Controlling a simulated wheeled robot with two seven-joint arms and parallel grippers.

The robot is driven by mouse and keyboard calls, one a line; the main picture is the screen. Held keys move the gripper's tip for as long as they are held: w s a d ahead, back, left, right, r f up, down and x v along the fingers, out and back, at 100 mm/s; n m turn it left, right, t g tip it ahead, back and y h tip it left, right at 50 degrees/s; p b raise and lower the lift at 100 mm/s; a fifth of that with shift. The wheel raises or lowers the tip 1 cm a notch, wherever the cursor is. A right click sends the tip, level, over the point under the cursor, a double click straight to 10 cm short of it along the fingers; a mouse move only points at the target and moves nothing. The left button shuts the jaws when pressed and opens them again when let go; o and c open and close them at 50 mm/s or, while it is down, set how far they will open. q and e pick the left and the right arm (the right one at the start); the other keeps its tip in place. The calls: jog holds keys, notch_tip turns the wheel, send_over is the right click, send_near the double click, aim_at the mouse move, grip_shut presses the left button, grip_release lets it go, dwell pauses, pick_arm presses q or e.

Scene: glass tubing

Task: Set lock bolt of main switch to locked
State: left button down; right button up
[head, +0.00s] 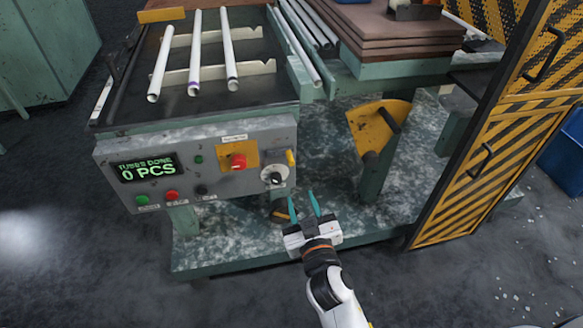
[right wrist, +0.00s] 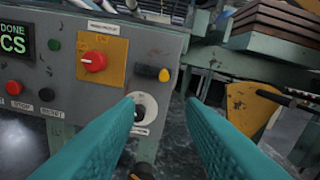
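The main switch is a red rotary knob (head: 238,161) on a yellow plate on the grey control panel; it also shows in the right wrist view (right wrist: 94,62). To its right, a short black bolt with a yellow end (head: 290,157) lies roughly level, apart from the knob; it looks like the lock bolt and also shows in the right wrist view (right wrist: 164,75). My right gripper (head: 304,205) is open and empty, below and right of the panel. In the right wrist view its teal fingers (right wrist: 160,100) stand apart below the bolt. My left gripper is out of view.
A white round dial with a black knob (head: 274,178) sits below the bolt, partly behind a finger in the wrist view. The panel also has a display (head: 147,169) and several buttons. A yellow bracket (head: 376,128) and a striped yellow-black door (head: 470,190) stand to the right.

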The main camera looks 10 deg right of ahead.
aim_at(292, 166)
jog(key=w, duration=0.8)
jog(key=w+r, duration=0.1)
jog(key=w, duration=0.3)
jog(key=shift+d+r, duration=0.1)
grip_shut()
